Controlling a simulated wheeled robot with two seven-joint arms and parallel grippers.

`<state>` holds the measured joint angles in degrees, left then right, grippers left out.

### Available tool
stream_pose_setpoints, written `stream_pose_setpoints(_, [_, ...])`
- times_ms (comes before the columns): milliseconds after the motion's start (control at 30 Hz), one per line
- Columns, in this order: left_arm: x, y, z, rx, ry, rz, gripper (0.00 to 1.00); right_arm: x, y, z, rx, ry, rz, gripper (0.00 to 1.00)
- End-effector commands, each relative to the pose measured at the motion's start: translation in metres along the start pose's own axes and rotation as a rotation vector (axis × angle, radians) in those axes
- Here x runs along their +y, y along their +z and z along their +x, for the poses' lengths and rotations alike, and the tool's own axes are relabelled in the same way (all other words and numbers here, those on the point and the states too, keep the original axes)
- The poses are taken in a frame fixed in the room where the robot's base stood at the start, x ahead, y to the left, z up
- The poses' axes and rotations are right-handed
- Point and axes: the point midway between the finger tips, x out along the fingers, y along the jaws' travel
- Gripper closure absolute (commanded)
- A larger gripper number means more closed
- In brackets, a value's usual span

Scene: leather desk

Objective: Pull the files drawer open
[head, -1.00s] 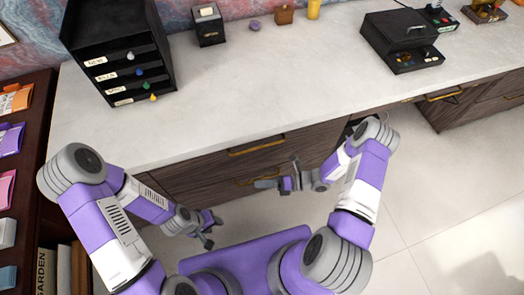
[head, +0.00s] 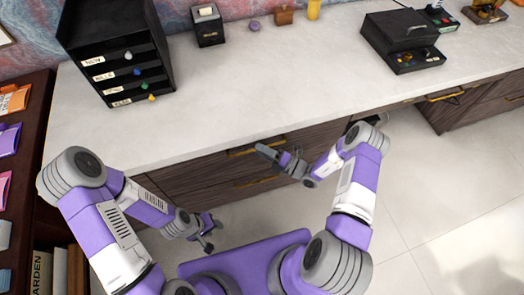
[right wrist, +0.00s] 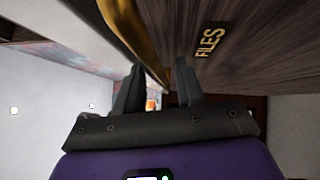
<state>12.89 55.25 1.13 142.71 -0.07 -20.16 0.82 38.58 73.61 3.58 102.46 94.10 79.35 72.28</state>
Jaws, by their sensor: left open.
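The wooden drawer front (head: 205,178) is under the pale desk top, with an upper brass handle (head: 243,151) and a lower one (head: 256,181). In the right wrist view, a FILES label (right wrist: 210,40) is on the wood beside a brass handle (right wrist: 138,28). The drawer front looks shut. My right gripper (head: 275,154) is at the right end of the upper handle. Its fingers (right wrist: 158,88) are apart, with the handle's far end showing between them; contact cannot be told. My left gripper (head: 210,232) is open and empty, low and left, away from the drawers.
The desk top (head: 290,75) overhangs the drawers closely. On it stand a black drawer tower (head: 115,50) and a black box (head: 400,40). A dark shelf (head: 40,170) stands at the left. The floor (head: 430,210) at the right is clear.

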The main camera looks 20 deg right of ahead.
Motion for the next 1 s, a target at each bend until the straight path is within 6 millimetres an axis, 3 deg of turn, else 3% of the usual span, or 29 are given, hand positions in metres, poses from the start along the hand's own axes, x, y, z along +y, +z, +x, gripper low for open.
stream_pose_setpoints(200, [0.0001,0.0000,-0.0001,0.000,0.000,0.000,0.57,0.0002,0.0002,0.0005,0.000,-0.001,-0.001,0.62])
stream_pose_setpoints(467, [0.0001,0.0000,-0.0001,0.000,0.000,0.000,0.57,0.0002,0.0001,0.0003,0.000,0.000,-0.001,1.00])
stream_pose_setpoints(1000, [0.0006,0.0001,-0.0015,0.000,0.000,0.000,0.57,0.0013,-0.0072,0.0001,0.012,0.001,0.001,1.00])
